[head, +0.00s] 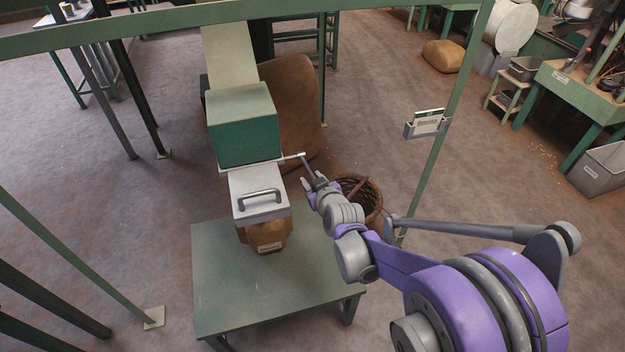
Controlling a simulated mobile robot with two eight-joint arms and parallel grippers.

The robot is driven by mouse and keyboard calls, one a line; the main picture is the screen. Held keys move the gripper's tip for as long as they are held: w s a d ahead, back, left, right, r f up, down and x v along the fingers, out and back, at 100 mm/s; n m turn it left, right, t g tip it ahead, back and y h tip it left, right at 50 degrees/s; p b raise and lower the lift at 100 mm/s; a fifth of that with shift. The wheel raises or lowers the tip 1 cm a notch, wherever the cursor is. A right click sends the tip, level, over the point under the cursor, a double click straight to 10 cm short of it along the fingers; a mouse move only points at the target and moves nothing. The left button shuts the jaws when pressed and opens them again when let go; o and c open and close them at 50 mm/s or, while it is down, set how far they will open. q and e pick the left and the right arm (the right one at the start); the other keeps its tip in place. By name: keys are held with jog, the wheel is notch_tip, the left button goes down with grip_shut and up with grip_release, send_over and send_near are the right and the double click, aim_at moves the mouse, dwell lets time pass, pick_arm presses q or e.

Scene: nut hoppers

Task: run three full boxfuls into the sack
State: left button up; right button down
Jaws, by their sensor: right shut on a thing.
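A green hopper box (242,125) hangs under a pale chute (230,55). Below it is a light grey metal box (252,178) with a bar handle (260,198) on its front. A brown sack (264,233) with a small label is under the metal box, on a green table; its mouth is hidden by the box. A thin metal lever (293,157) sticks out from the right side of the metal box and bends down toward my right gripper (313,184). My right gripper is shut on the lever's lower end. My left gripper is not in view.
The green table (215,290) has bare top in front of the sack. A large brown sack (298,110) stands behind the hopper. A green post (455,110) carries a card holder (424,126).

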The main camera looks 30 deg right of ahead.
jog(key=shift+w, duration=0.1)
dwell(0.3)
jog(key=c, duration=0.7)
grip_release()
jog(key=shift+o, duration=1.1)
jog(key=shift+w, duration=0.15)
jog(key=shift+s, duration=0.2)
jog(key=p+v, duration=0.2)
jog(key=v, duration=0.8)
jog(key=shift+s+r, duration=0.25)
jog(key=shift+c, duration=0.2)
